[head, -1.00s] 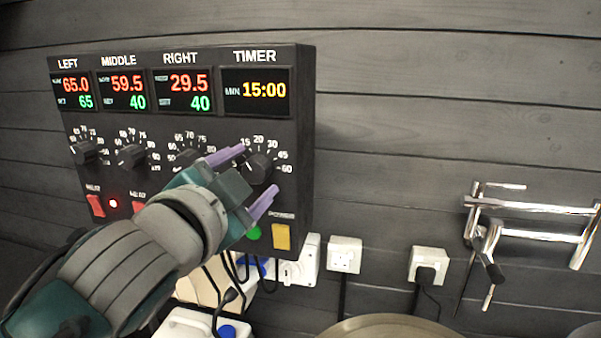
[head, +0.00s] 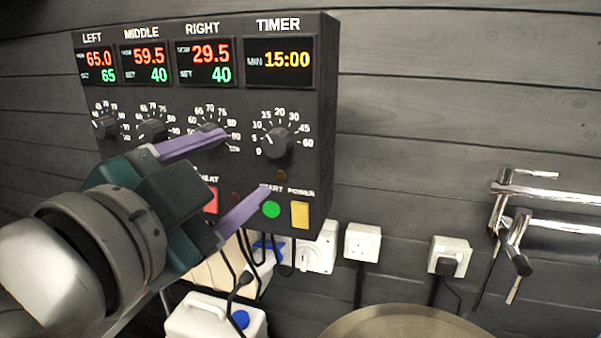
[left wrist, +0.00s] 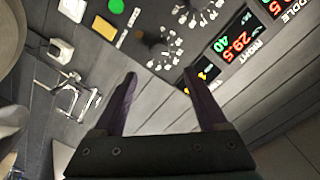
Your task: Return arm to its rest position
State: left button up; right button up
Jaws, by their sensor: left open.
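My left gripper (head: 222,180) is open and empty in the head view, its two purple fingers spread in front of the lower part of the black control panel (head: 326,120). It hides part of the panel's lower left, and the arm comes in from the left. The timer knob (head: 277,142) is clear of the fingers, to their right. The timer display (head: 279,61) reads 15:00. In the left wrist view the open fingers (left wrist: 160,85) have nothing between them, and the panel (left wrist: 150,45) lies beyond them. My right gripper is not in view.
A green start button (head: 271,209) and yellow power switch (head: 299,214) are near the lower finger. A white jug (head: 200,318) stands below. A round metal rim (head: 400,325) is at the bottom.

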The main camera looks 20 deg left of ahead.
pick_arm(q)
jog(key=s+a+f+n+g+p, duration=0.1)
jog(key=s+f+n+g+p, duration=0.1)
jog(key=s, duration=0.5)
jog(key=s+f+n+g+p, duration=0.3)
jog(key=s+f+g, duration=0.1)
jog(key=s+g, duration=0.3)
jog(key=s+a+f+n+g+p, duration=0.1)
jog(key=s+f+n+g+p, duration=0.1)
jog(key=s, duration=0.6)
jog(key=shift+a+f+n+g, duration=0.35)
jog(key=shift+f+n+g, duration=0.2)
jog(key=shift+g, duration=0.65)
